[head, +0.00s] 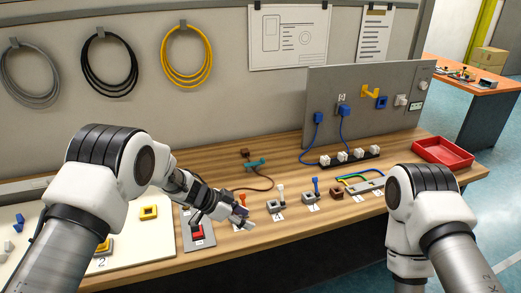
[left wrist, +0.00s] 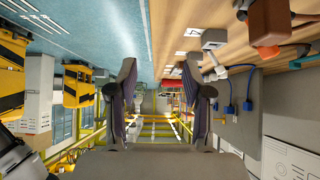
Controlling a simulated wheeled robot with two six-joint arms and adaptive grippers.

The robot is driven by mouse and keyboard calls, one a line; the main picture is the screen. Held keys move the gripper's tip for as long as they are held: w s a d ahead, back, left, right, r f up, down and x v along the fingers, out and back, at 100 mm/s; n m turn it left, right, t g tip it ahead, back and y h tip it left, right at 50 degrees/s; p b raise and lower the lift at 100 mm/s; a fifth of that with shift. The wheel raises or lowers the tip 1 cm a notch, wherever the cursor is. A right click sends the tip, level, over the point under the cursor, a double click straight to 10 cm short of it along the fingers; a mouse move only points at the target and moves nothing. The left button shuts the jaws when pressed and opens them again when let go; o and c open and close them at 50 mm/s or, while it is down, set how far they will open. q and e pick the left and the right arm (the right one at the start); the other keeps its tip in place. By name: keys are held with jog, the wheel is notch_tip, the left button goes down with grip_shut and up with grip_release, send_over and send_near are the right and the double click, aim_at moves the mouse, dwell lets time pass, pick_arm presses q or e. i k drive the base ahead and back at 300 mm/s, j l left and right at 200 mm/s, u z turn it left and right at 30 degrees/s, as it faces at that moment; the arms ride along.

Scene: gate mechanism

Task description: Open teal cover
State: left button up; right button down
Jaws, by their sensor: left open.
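The only teal thing I make out is a small, low teal piece (head: 256,163) at the back of the wooden bench in the head view. Whether it is a cover, and whether it is open or closed, is too small to tell. My left gripper (head: 243,217) is in front of it, near the bench's front edge, apart from it. In the left wrist view the two fingers of the left gripper (left wrist: 160,95) are spread with nothing between them. My right arm comes in at the right of the head view; its gripper does not show.
A grey plate with a red part (head: 198,233) lies left of the left gripper. A row of small levers and switches, including a blue-handled one (head: 316,187), stands to the right.

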aim_at(262, 161)
jog(key=i, duration=1.25)
